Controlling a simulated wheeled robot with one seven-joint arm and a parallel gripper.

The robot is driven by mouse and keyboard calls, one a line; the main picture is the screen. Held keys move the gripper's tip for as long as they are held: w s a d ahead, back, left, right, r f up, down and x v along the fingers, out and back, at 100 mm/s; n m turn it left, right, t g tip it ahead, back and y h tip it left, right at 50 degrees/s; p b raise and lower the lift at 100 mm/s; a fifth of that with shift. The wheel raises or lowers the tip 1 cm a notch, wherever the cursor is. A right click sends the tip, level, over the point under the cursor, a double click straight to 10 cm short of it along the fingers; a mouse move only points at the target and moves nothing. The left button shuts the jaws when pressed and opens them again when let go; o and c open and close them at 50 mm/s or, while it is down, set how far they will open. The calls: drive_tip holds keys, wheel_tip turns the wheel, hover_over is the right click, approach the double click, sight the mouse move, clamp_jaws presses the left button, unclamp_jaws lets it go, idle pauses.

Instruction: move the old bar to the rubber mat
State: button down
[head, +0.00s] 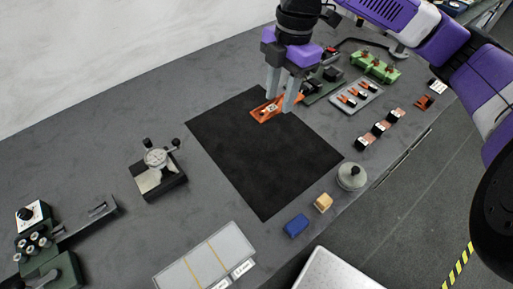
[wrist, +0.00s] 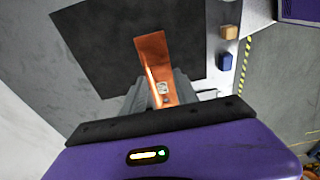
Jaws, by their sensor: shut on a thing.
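My gripper (head: 279,105) is shut on a copper-orange bar (head: 262,112), which I take to be the old bar. In the wrist view the bar (wrist: 154,51) has a bent, upturned far end and a small pale label between the fingers. The black rubber mat (head: 262,165) lies flat on the grey bench. The bar is over the mat's far end in the head view; I cannot tell whether it touches the mat. The mat (wrist: 90,45) also shows behind the bar in the wrist view.
A tray of small parts (head: 356,96), a green block (head: 375,67) and several copper pieces (head: 378,128) stand right of the mat. A round knobbed weight (head: 351,177), a tan block (head: 323,202) and a blue block (head: 297,225) line its near right.

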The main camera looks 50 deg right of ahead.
sight(274, 152)
wheel_tip(274, 152, down, 18)
drive_tip(key=shift+f, duration=0.25)
idle(0.3)
drive_tip(key=shift+f, duration=0.1)
drive_tip(key=shift+f, duration=0.15)
drive_tip(key=c, duration=0.9)
unclamp_jaws()
